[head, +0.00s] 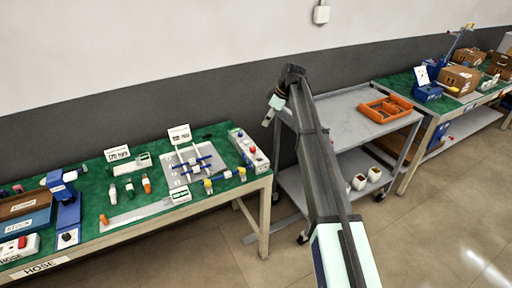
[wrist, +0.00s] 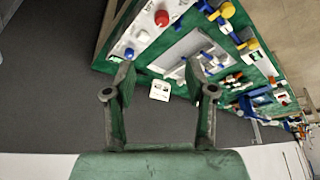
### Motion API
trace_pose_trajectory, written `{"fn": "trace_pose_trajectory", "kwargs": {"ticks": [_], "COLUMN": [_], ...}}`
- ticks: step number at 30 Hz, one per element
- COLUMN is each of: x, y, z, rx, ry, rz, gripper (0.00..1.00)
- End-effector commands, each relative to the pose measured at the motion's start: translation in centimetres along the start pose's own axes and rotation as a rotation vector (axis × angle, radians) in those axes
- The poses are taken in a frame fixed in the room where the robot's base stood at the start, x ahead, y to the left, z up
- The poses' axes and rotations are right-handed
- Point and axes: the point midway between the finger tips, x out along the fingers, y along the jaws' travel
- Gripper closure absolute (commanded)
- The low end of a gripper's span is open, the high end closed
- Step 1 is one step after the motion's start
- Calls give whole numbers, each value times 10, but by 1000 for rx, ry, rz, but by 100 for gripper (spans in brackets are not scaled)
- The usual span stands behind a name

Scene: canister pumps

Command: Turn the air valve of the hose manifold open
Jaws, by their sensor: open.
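A grey plate with blue-handled fittings on pale pipes (head: 190,165) lies on the green bench top. Beside its front edge is a row of blue and yellow fittings (head: 224,177), which also shows in the wrist view (wrist: 227,11). I cannot tell for sure which of these is the air valve of the hose manifold, or how its handle is set. My gripper (wrist: 160,76) is open and empty, its fingers spread above and apart from the bench. In the head view the arm's end hangs beyond the bench's right end.
A button box with a red button (head: 250,150) stands at the bench's right end. White sign cards (head: 179,134) stand at the back. A grey cart (head: 345,110) with an orange tray (head: 390,108) is to the right. Open floor lies in front.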

Motion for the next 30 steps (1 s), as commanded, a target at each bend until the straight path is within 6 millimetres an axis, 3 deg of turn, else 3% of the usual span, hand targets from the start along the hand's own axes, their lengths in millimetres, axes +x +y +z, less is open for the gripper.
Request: {"fn": "trace_pose_trajectory", "kwargs": {"ticks": [5,11,30], "x": [5,27,147], "y": [-3,-3,-3], "z": [1,2,1], "rx": [-63,-62,-60], "ry": [-3,-4,-4], "rz": [-7,-7,-7], "gripper": [45,45,45]}}
